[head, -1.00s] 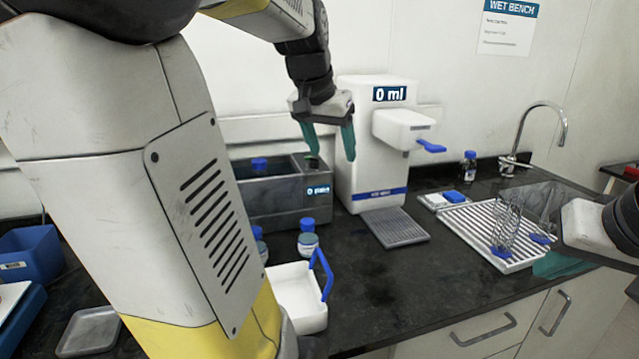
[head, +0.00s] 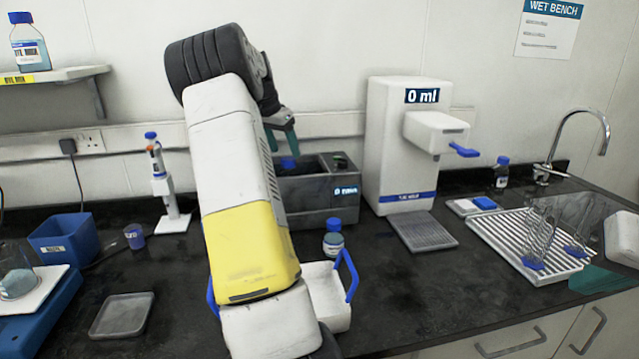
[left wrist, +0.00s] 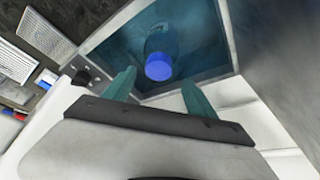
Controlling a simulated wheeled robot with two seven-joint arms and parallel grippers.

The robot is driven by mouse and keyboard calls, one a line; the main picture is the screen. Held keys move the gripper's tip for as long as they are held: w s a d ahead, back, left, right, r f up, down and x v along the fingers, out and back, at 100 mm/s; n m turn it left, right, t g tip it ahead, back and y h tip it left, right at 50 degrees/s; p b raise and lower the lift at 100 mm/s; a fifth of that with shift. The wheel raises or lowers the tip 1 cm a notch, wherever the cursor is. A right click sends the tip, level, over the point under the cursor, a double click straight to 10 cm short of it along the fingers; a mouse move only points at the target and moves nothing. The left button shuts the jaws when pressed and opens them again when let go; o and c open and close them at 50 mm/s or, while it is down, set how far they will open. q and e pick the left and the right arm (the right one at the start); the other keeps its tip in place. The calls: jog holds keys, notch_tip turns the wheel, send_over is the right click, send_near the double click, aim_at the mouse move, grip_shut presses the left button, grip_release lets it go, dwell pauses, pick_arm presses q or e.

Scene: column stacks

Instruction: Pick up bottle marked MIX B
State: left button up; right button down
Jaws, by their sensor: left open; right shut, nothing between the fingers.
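A blue-capped bottle stands in the water of the grey bath (head: 300,216). Its cap (head: 288,164) shows in the head view, and the bottle (left wrist: 163,42) shows from above in the left wrist view. I cannot read a label on it. My left gripper (head: 282,148) is open and empty above the bath. In the left wrist view its teal fingers (left wrist: 158,92) are apart, with the cap between and just beyond them. Another blue-capped bottle (head: 333,240) stands on the bench by the white caddy; its label is unreadable. My right gripper (head: 600,278) is shut, partly cut off at the right edge.
The white caddy (head: 328,300) with blue handles is partly behind my left arm. The dispenser (head: 390,150) reading 0 ml stands right of the bath.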

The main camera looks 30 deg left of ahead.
aim_at(288, 159)
pick_arm(q)
jog(key=x, duration=0.5)
jog(key=shift+s+d, duration=0.1)
jog(key=shift+s, duration=0.2)
grip_shut()
